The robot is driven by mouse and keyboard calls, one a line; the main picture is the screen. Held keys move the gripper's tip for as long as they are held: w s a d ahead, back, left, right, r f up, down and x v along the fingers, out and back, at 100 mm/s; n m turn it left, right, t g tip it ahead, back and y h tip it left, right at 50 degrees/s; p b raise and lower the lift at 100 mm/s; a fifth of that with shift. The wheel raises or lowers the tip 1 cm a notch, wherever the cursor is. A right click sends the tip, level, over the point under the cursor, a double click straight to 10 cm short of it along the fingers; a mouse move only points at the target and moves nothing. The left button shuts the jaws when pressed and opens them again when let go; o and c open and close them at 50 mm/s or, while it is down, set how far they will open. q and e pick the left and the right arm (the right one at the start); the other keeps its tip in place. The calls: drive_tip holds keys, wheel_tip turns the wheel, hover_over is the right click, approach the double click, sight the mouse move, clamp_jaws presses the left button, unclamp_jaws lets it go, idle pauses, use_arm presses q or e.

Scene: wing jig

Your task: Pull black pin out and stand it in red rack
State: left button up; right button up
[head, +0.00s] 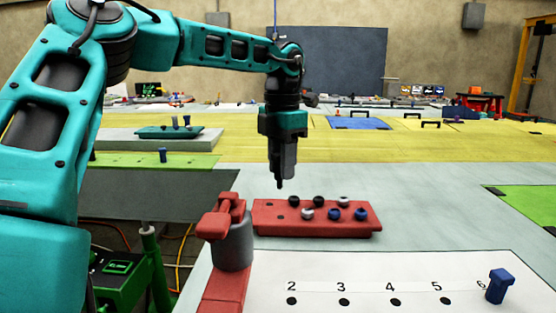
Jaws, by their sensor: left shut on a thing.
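My left gripper (282,165) points straight down above the left part of the red rack (318,232). It is shut on a thin dark piece, which I take to be the black pin (280,184); only its lower tip shows below the fingers, apart from the rack. The rack holds several pins with black, white and blue heads. Two dark holes at its left end look empty. My right gripper is out of view.
A red clamp (224,216) on a grey cylinder (232,252) stands just left of the rack. In front lies a white plate (370,275) with numbered dark holes; a blue pin (499,285) stands by number 6. The grey surface right of the rack is clear.

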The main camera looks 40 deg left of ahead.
use_arm(q)
drive_tip(key=shift+f, duration=0.6)
wheel_tip(320, 180, down, 5)
drive_tip(key=b, duration=0.4)
drive_tip(key=shift+w, duration=0.1)
idle(0.3)
drive_tip(key=shift+f+b, duration=0.75)
drive_tip(key=shift+f, duration=0.6)
drive_tip(key=o, duration=1.1)
